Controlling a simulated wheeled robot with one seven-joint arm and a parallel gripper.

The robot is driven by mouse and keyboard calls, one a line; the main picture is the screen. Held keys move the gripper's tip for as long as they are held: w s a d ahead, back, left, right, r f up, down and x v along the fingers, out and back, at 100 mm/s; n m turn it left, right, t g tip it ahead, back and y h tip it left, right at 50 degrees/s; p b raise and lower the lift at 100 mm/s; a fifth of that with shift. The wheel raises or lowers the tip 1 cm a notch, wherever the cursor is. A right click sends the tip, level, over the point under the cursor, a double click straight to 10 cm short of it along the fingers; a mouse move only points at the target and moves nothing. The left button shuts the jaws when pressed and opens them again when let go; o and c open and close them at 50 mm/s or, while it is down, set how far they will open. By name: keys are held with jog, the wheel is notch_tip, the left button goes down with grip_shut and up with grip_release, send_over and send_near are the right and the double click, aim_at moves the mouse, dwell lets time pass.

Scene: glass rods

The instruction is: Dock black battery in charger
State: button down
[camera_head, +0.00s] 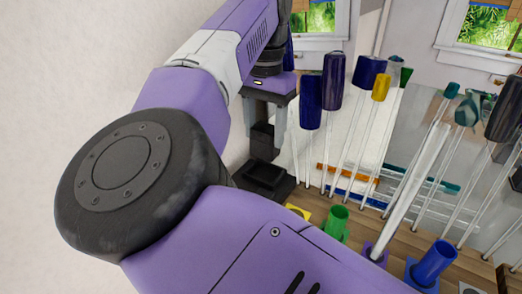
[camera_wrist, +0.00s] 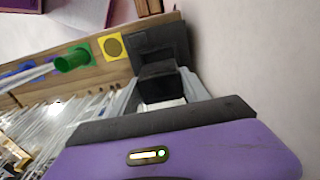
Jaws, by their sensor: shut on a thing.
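My gripper (camera_head: 264,118) points down at the back, left of the rods, with its grey fingers shut on the black battery (camera_head: 262,139). The battery is upright, and its lower part shows below the fingers. The black charger (camera_head: 262,178), a low square block, stands directly under it. In the wrist view the battery (camera_wrist: 157,84) sits between the fingers (camera_wrist: 158,98), with the dark charger (camera_wrist: 163,38) just beyond. I cannot tell whether the battery's lower end touches or enters the charger.
Glass rods with coloured handles, such as a dark blue one (camera_head: 311,89), stand close right of the gripper. A green holder (camera_head: 336,222), a blue holder (camera_head: 434,262) and a yellow base (camera_wrist: 112,46) line the wooden surface (camera_head: 390,250). A pale wall (camera_head: 60,60) is at left.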

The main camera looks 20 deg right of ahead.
aim_at(265, 153)
jog(key=shift+f, duration=3.05)
jog(key=shift+f, duration=0.15)
jog(key=c, duration=0.5)
grip_release()
notch_tip(265, 153, up, 12)
jog(key=b, duration=0.4)
